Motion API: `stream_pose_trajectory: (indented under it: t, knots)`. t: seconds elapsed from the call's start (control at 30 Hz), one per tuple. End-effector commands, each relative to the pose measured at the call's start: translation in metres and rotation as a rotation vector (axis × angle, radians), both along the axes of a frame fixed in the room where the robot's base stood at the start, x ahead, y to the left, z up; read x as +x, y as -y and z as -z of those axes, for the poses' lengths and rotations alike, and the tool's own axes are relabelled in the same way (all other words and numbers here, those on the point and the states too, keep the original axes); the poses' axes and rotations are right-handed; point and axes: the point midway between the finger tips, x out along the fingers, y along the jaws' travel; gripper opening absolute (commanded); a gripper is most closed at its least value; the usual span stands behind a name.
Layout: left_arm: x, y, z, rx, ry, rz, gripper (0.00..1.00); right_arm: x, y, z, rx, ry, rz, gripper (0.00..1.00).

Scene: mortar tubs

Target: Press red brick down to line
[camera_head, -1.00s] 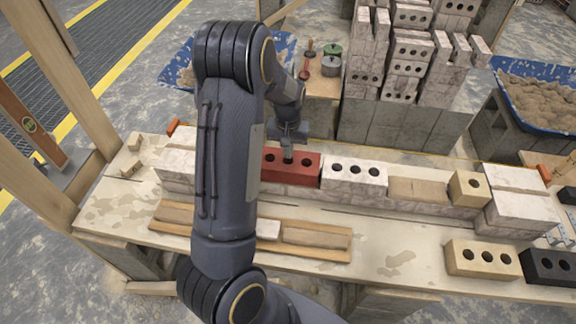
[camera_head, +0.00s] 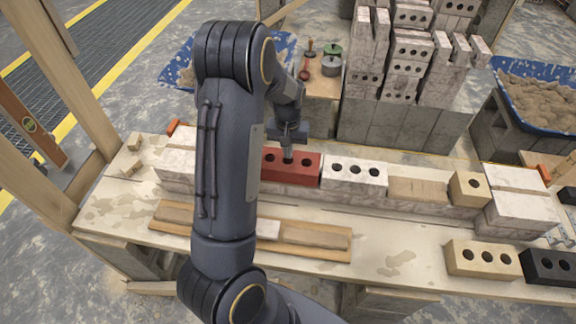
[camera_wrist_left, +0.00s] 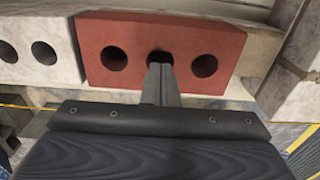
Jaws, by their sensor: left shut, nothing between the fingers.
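The red brick (camera_head: 309,170) lies in the wall's top course, with three holes facing up. It also fills the top middle of the left wrist view (camera_wrist_left: 125,30). My left gripper (camera_head: 288,158) is shut and points down at the brick's middle hole; its fingers (camera_wrist_left: 160,70) hold nothing. The tips are at the edge of that hole and look to touch the brick or reach slightly in; I cannot tell which. A thin yellow line (camera_head: 425,153) runs along the back of the wall. My arm hides the brick's left end. My right gripper is out of view.
A white three-hole brick (camera_head: 354,175) stands right of the red one. Then come a bare mortar bed (camera_head: 418,190) and a tan brick (camera_head: 468,188). A mortar-filled wooden board (camera_head: 320,238) lies in front. Stacked bricks (camera_head: 405,70) stand behind.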

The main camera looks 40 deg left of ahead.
Motion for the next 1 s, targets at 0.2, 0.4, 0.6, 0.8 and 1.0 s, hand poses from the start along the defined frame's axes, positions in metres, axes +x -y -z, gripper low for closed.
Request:
stream_pose_trajectory:
  t: [0.2,0.4,0.6,0.8,1.0]
  knots:
    - [0.000,0.000,0.000,0.000,0.000,0.000,0.00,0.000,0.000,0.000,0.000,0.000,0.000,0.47]
    - [0.000,0.000,0.001,0.000,0.000,0.000,0.00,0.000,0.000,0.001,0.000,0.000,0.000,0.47]
    - [0.000,0.000,0.006,0.000,0.000,0.000,0.00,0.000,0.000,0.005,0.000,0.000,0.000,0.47]
    - [0.000,0.000,0.011,0.000,-0.001,0.000,0.00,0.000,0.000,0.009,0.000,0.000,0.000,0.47]
    - [0.000,0.000,0.016,0.000,0.000,0.000,0.00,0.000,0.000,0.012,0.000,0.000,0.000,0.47]
